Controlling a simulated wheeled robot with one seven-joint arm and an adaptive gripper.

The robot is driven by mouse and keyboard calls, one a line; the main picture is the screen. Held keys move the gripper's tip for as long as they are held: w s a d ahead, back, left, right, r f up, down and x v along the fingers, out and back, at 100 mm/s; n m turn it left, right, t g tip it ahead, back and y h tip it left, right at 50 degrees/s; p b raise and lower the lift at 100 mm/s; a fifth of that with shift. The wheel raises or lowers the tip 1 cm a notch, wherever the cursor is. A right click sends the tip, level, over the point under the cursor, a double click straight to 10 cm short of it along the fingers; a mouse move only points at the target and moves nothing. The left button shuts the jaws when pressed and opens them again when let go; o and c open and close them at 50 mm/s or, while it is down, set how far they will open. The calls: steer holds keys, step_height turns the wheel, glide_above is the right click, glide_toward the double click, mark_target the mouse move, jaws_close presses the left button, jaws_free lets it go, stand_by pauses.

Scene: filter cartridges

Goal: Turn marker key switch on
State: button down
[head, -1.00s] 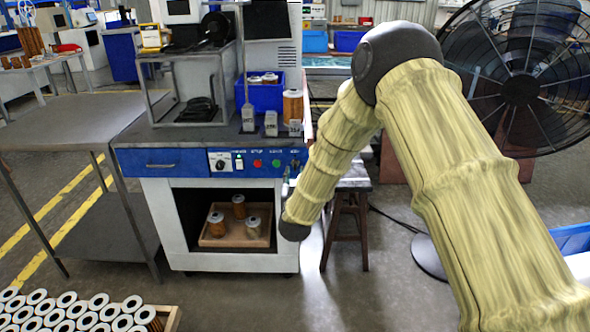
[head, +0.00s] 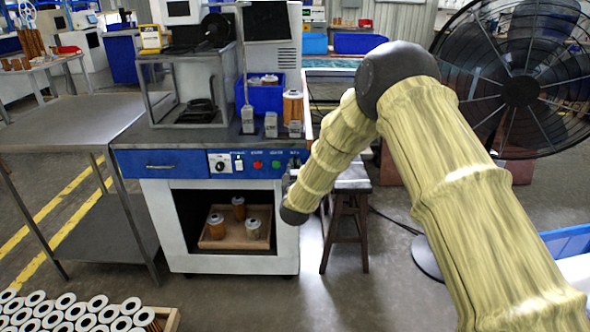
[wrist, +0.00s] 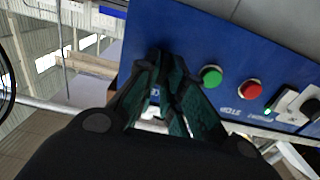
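The blue control panel (head: 190,163) is on the front of the white cabinet and also fills the upper part of the wrist view (wrist: 190,35). My gripper (wrist: 160,62) is at the panel, beside the green button (wrist: 211,75). Its two dark fingers come close together at their tips. The fingers cover that spot, so I cannot make out the marker key switch or whether anything is between the tips. In the head view the gripper (head: 294,165) is a small dark shape at the panel's right end.
The panel also has a red button (wrist: 251,88), a rocker switch (wrist: 285,104) with a lit green lamp, and a black rotary knob (head: 220,163). A wooden tray (head: 215,243) with cartridges sits in the cabinet opening. A stool (head: 350,180) and a fan (head: 520,90) stand to the right.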

steer(key=shift+m, duration=0.4)
steer(key=shift+d+f+m+b, duration=0.15)
steer(key=shift+m+b, duration=0.65)
steer(key=shift+m, duration=2.05)
steer(key=shift+d+f+m+b, duration=0.15)
steer(key=shift+m+b, duration=0.65)
steer(key=shift+m, duration=2)
steer(key=shift+d+f+m+b, duration=0.15)
steer(key=shift+m+b, duration=0.65)
steer(key=shift+m, duration=2.05)
steer(key=c, duration=1.6)
jaws_free()
